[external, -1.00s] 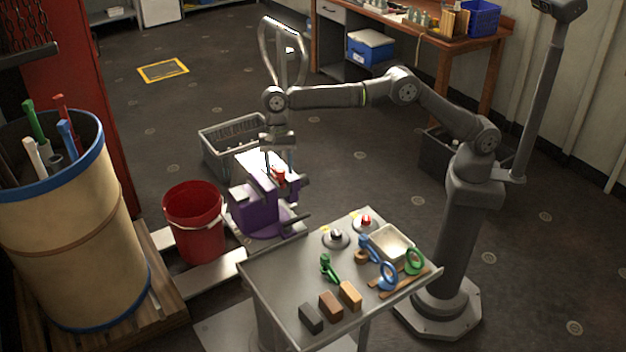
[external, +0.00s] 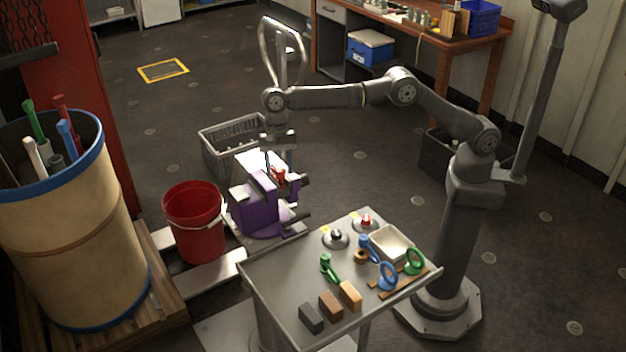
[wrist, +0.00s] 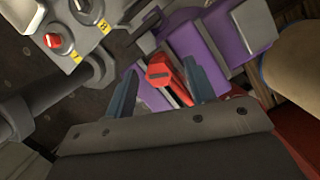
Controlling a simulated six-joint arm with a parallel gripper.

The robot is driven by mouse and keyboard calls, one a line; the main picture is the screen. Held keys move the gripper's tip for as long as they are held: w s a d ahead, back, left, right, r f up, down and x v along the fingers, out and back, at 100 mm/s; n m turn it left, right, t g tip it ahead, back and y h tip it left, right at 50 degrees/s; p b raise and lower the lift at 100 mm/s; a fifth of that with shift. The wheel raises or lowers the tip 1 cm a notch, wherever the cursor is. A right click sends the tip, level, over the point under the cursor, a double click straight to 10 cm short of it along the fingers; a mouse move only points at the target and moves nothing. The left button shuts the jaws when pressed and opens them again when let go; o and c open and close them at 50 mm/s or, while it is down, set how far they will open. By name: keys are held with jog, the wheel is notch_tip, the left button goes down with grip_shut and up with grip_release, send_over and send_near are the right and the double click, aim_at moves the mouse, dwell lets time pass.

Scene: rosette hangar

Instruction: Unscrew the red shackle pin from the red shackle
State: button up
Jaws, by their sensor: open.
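The red shackle (external: 279,178) is held in the purple vise (external: 255,203) beside the tray table. In the wrist view the red pin head (wrist: 158,74) faces the camera, with a dark slot across it. The red shackle body (wrist: 177,90) shows just behind and beside it. My gripper (wrist: 160,69) is open, with one blue-grey finger on each side of the pin head. A gap shows between the head and each finger. In the external view my gripper (external: 279,163) hangs over the vise and partly hides the shackle.
The tray table (external: 275,282) stands close by, with blocks, blue and green shackle parts, two knobs and a cream bin (external: 391,243). A red bucket (external: 194,222) and a large drum (external: 70,230) are at the left. A grey crate (external: 228,140) stands behind the vise.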

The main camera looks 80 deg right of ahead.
jog(key=m+t, duration=0.1)
jog(key=m, duration=0.5)
jog(key=shift+m+t, duration=0.4)
jog(key=shift+s+a, duration=0.1)
jog(key=shift+a, duration=0.05)
grip_shut()
jog(key=n+g, duration=0.1)
jog(key=n, duration=0.3)
jog(key=n+g, duration=0.1)
jog(key=n, duration=0.2)
jog(key=shift+n, duration=0.3)
jog(key=shift+n+h, duration=0.3)
jog(key=shift+n, duration=0.9)
